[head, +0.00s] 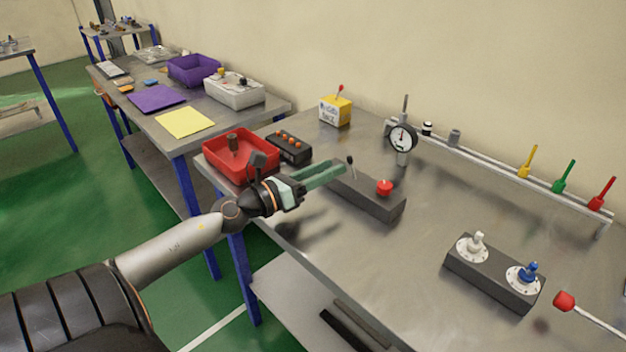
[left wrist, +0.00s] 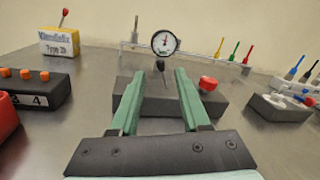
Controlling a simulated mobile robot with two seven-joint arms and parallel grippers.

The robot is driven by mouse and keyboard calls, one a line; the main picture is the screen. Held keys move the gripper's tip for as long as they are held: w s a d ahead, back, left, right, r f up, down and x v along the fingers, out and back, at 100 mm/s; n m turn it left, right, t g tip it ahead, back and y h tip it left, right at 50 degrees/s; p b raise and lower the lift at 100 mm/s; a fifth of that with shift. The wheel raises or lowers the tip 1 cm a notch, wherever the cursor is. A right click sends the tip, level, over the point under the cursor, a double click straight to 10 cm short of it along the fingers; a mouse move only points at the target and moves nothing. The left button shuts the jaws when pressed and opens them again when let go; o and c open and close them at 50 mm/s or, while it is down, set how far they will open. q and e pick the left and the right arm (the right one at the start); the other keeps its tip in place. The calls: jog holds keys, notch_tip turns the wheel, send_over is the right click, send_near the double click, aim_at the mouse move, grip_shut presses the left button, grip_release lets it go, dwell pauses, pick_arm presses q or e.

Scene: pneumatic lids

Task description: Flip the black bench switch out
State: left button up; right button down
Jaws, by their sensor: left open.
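The black bench switch (head: 351,163) is a thin black lever with a small knob. It stands on a long dark grey box (head: 375,205) that also carries a red mushroom button (head: 384,187). My left gripper (head: 335,170) is open, with its green fingers pointing at the switch end of the box. In the left wrist view the black switch (left wrist: 161,67) shows between the tips of my left gripper (left wrist: 160,78), with a dark shaft below its knob. I cannot tell whether the fingers touch it. My right gripper is not in view.
A dial gauge (head: 402,137) stands behind the box. A red tray (head: 241,155) and a black box with orange buttons (head: 289,147) lie left of it. A rail with colored levers (head: 562,178) runs along the back. A two-knob box (head: 494,272) is at right; bare bench lies between.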

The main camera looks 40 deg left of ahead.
pick_arm(q)
jog(key=shift+b+v, duration=0.3)
jog(key=shift+v, duration=1.35)
